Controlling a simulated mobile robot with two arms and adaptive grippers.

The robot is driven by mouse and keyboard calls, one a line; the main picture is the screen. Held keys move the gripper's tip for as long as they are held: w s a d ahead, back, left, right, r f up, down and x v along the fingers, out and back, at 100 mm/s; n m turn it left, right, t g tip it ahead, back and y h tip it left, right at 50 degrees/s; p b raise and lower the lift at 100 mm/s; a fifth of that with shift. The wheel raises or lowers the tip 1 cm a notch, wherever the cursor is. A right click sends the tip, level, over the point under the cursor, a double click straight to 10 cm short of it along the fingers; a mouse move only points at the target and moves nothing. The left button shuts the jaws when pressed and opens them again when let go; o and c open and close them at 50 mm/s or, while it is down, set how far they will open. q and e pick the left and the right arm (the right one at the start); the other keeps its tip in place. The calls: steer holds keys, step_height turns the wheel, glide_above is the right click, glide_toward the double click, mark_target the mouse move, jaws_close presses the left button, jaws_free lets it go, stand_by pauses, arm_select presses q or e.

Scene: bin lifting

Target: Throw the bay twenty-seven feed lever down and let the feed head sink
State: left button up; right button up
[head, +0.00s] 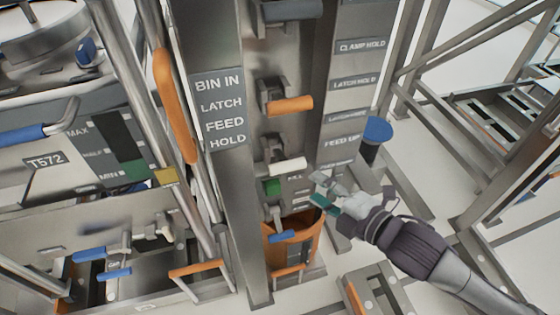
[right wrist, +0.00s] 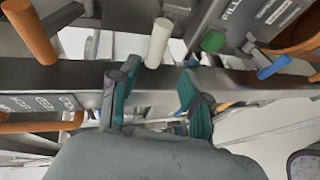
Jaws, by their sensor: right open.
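A white-handled lever (head: 288,166) sticks out level from the grey column (head: 205,40), near a small plate reading FEED UP (head: 342,142). Its white handle (right wrist: 158,42) also shows in the right wrist view, just beyond and between my fingertips. The column's plate (head: 220,108) reads BIN IN, LATCH, FEED, HOLD. My right gripper (head: 322,192) is open and empty, right of and slightly below the white handle, apart from it. Its teal-padded fingers (right wrist: 155,97) are spread in the right wrist view. I cannot make out a bay number or the feed head. My left gripper is out of view.
An orange lever (head: 290,105) is above the white one, a blue lever (head: 282,238) below, beside a green block (head: 271,187). An orange bin (head: 308,240) stands under them. A blue-capped post (head: 377,130) stands close above my right wrist. Frames fill the right side.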

mark_target(280, 156)
steer(key=p+x, duration=0.1)
steer(key=x, duration=1.2)
steer(key=shift+a, duration=0.25)
steer(key=shift+w, duration=0.15)
